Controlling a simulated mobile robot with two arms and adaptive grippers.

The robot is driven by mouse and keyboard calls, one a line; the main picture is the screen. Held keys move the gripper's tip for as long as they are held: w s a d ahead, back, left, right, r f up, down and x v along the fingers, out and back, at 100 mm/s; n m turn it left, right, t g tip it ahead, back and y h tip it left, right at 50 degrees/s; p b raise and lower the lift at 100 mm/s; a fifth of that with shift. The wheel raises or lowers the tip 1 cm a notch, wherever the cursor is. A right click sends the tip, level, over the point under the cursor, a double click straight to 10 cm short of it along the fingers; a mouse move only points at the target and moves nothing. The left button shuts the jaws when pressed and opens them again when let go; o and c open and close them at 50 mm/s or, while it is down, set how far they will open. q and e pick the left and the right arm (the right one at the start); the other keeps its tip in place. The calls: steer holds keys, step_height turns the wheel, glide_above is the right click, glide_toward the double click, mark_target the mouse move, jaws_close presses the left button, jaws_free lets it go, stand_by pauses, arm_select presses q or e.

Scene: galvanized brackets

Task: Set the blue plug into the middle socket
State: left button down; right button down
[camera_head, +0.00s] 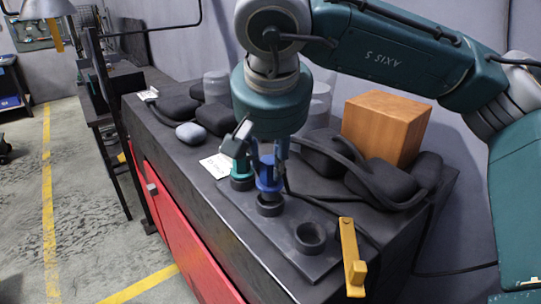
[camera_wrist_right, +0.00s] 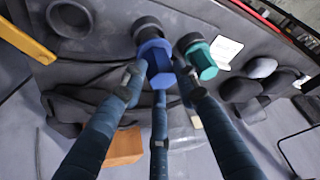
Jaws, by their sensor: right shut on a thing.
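The blue plug (camera_head: 269,180) stands upright at the dark round middle socket (camera_head: 270,207) on the grey plate. Its lower end meets the socket's mouth; I cannot tell how deep it sits. My right gripper (camera_head: 262,158) is shut on the blue plug from above. In the right wrist view, the fingers reach the blue plug (camera_wrist_right: 156,62), whose far end meets the middle socket (camera_wrist_right: 147,27). A teal plug (camera_wrist_right: 202,62) stands in the neighbouring socket (camera_wrist_right: 187,42). The other end socket (camera_head: 310,238) is empty. My left gripper is not in view.
The plate (camera_head: 284,239) lies on a dark bench top. A yellow bracket (camera_head: 350,252) stands by its right end. A wooden block (camera_head: 388,128), dark padded shapes (camera_head: 383,185) and cables lie behind. A white card (camera_head: 215,166) lies to the left.

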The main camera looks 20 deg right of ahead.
steer(key=shift+f+b, duration=1)
steer(key=shift+f, duration=0.4)
steer(key=c, duration=1.2)
jaws_free()
steer(key=shift+r, duration=0.1)
steer(key=v, duration=1.2)
